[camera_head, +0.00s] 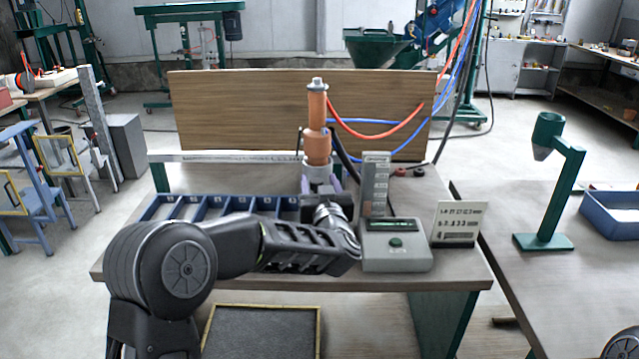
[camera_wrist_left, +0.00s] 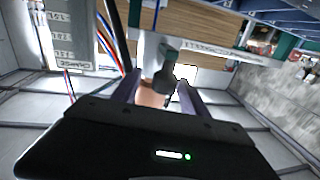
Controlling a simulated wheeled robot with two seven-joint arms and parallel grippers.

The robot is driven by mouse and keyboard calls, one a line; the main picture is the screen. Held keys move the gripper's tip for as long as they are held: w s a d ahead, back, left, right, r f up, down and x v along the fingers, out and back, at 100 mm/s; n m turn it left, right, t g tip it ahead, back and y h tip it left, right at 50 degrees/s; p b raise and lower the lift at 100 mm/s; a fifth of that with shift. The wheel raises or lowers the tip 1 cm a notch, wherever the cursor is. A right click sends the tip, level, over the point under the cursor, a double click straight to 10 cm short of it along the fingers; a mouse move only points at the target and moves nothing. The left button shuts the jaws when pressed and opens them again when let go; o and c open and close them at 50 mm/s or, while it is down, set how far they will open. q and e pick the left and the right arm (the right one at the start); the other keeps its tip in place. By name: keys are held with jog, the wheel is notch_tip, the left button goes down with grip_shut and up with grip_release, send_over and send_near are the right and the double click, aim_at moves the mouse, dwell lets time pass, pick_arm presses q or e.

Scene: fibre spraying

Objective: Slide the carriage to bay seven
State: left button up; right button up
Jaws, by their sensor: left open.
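The carriage with its upright orange spray unit (camera_head: 318,135) stands at the back of the table on a pale marked rail (camera_head: 225,156). My left gripper (camera_head: 320,184) reaches in low in front of it, jaws open. In the left wrist view its two purple fingers (camera_wrist_left: 160,95) stand on either side of the orange body (camera_wrist_left: 150,97), with a dark grey fitting (camera_wrist_left: 163,68) beyond. I cannot tell whether they touch it. A blue tray of bays (camera_head: 215,207) lies left of the gripper, partly hidden by my arm.
A grey box with a green display (camera_head: 395,242) and a number card (camera_head: 457,223) stand right of the gripper. A grey upright block (camera_head: 375,183) stands close behind the box. A wooden board (camera_head: 240,112) backs the table. Red and blue hoses (camera_head: 385,130) hang on the right.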

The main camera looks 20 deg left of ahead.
pick_arm(q)
jog(key=b+v, duration=0.1)
jog(key=v, duration=0.6)
jog(key=shift+s+b, duration=0.2)
jog(key=shift+b, duration=0.1)
jog(key=shift+d, duration=0.1)
